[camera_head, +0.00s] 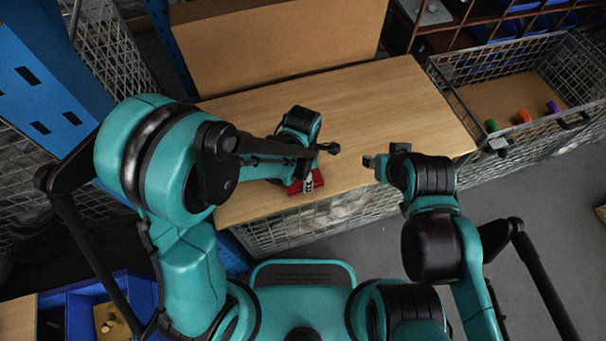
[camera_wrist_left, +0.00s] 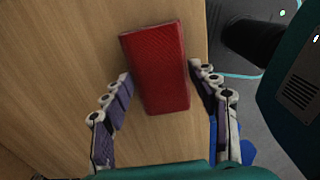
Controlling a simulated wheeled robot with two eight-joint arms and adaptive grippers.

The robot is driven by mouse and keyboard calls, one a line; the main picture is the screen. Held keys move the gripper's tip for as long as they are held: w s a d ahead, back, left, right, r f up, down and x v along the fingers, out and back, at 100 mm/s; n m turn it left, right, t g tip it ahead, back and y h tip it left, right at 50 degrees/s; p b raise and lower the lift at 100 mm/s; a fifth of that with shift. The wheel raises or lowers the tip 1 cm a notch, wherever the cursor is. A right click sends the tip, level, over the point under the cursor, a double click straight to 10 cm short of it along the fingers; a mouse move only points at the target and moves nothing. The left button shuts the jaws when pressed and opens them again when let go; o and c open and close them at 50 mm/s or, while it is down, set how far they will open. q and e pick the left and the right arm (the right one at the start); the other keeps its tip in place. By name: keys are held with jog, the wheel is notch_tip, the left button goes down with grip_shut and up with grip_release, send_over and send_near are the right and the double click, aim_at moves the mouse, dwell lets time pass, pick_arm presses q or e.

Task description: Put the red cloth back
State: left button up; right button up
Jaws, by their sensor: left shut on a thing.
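The red cloth (camera_head: 317,180) is a folded, brick-like red block near the front edge of the wooden tabletop (camera_head: 370,105). In the head view my left gripper (camera_head: 307,184) points down at the cloth, and my arm hides part of both. I cannot tell whether the cloth touches the tabletop. My right gripper (camera_head: 370,162) is over the right part of the tabletop, away from the cloth; its jaw opening is unclear.
A large cardboard box (camera_head: 275,45) stands at the tabletop's back. A wire basket (camera_head: 500,90) at the right holds green, orange and purple items. Blue bins (camera_head: 90,300) are at lower left. A blue upright (camera_head: 45,75) stands at left. The tabletop's right part is clear.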

pick_arm(q)
jog(key=o, duration=1.2)
notch_tip(320, 180, up, 12)
jog(key=p, duration=0.5)
jog(key=s+a+r+m+t, duration=0.1)
jog(key=a+r+m+t, duration=0.1)
jog(key=a+m, duration=0.4)
jog(key=s+a+r+m+t, duration=0.2)
jog(key=a+r+m, duration=0.3)
jog(key=m, duration=0.3)
jog(key=s+a+r+m+t, duration=0.2)
jog(key=a+r+m+t, duration=0.1)
jog(key=a+m, duration=0.4)
jog(key=shift+s+r+m, duration=0.1)
jog(key=shift+r+m, duration=0.2)
jog(key=shift+r, duration=0.15)
jog(key=shift+d, duration=0.1)
